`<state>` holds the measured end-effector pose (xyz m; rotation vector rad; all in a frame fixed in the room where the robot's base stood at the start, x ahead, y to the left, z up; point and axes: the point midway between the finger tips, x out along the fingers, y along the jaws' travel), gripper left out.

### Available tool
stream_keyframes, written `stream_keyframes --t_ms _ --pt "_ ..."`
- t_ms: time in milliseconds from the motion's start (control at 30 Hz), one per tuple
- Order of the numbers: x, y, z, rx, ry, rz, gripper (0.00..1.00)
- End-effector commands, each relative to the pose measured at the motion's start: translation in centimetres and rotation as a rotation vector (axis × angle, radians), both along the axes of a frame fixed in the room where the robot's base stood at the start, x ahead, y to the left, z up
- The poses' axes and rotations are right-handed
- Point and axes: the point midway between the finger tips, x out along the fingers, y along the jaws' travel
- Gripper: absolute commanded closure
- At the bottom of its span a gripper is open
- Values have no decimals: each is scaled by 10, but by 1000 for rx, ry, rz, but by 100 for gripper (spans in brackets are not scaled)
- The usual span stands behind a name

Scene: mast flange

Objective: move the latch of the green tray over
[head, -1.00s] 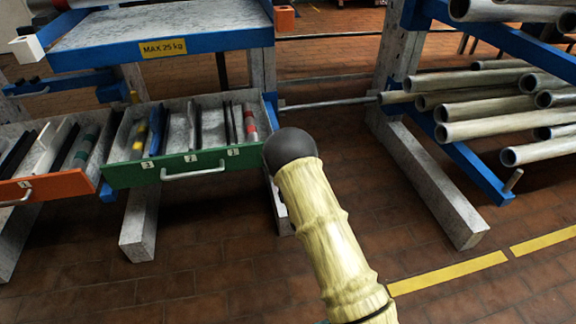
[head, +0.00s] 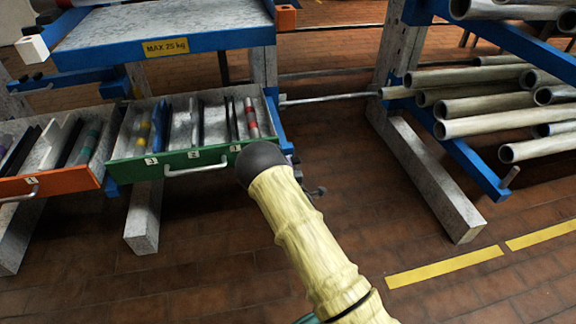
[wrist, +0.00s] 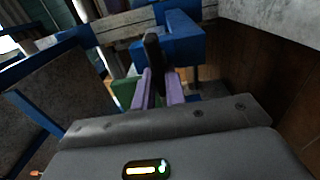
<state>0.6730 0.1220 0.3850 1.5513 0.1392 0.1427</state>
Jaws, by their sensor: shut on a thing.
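The green tray (head: 196,158) is in the head view, left of centre under the blue shelf. It has a pale handle, white number labels and several long items inside. In the wrist view a green piece (wrist: 123,92), seemingly the tray, shows left of my fingers. My gripper (wrist: 159,80) has two pale purple fingers shut on an upright dark piece, seemingly the latch (wrist: 153,52). The latch stands in front of a blue bracket (wrist: 190,42). In the head view my arm's dark round end covers the tray's right front corner. My fingers and the latch cannot be made out there.
An orange tray (head: 60,184) sits left of the green one. The blue shelf (head: 160,30) is above. A rack of pipes (head: 500,125) stands at the right, with a grey foot beam (head: 435,190). The brown tiled floor in front is clear, with yellow stripes (head: 445,267).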

Motion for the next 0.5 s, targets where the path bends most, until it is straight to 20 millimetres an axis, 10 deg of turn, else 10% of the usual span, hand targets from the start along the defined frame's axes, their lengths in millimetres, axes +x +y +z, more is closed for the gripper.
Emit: stream_keyframes --t_ms 167,267,500 --pt "-1 -2 -3 -5 6 -3 100" --pt "-1 -1 -3 -4 6 -2 68" --pt "-1 -1 -1 -2 3 -1 65"
